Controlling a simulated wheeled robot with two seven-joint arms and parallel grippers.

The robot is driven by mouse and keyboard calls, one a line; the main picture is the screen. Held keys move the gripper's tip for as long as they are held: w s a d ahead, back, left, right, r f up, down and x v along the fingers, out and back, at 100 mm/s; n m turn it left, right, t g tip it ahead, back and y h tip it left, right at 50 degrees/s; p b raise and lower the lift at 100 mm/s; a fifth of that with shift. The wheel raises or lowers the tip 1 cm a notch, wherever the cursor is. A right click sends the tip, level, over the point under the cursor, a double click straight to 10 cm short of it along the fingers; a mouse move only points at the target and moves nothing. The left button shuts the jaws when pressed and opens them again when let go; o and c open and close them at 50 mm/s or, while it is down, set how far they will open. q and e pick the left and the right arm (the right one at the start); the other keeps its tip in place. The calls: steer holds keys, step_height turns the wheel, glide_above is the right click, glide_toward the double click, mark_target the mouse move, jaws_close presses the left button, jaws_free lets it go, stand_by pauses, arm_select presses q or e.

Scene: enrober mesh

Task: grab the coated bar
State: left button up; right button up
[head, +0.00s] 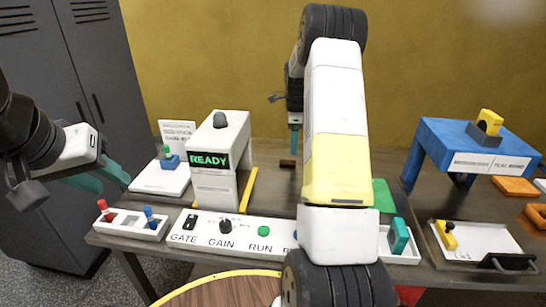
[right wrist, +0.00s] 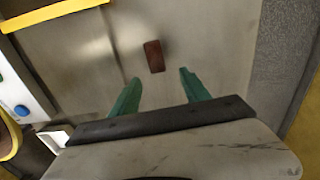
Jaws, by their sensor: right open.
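The coated bar is a small dark brown block (right wrist: 154,56) on the grey table in the right wrist view. It lies just ahead of the gap between my right fingertips, a little left of centre. In the head view the brown bar (head: 288,164) shows small at the back of the table. My right gripper (right wrist: 159,77) is open with its teal fingers apart and nothing between them. In the head view its teal finger (head: 295,143) points down above the bar, and my arm hides much of the area beside it. My left gripper (head: 117,186) is open and empty at the left.
A white machine with a READY display (head: 209,161) stands left of the bar. A GATE, GAIN, RUN panel (head: 240,240) runs along the front. A blue arch (head: 470,140) and a white tray (head: 475,240) stand at the right. The table around the bar looks clear.

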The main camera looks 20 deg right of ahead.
mark_target(290, 162)
steer(key=f, duration=0.3)
steer(key=a+f, duration=0.1)
steer(key=f, duration=0.2)
steer(key=shift+a+f, duration=0.15)
steer(key=shift+f, duration=0.25)
steer(key=c, duration=1.1)
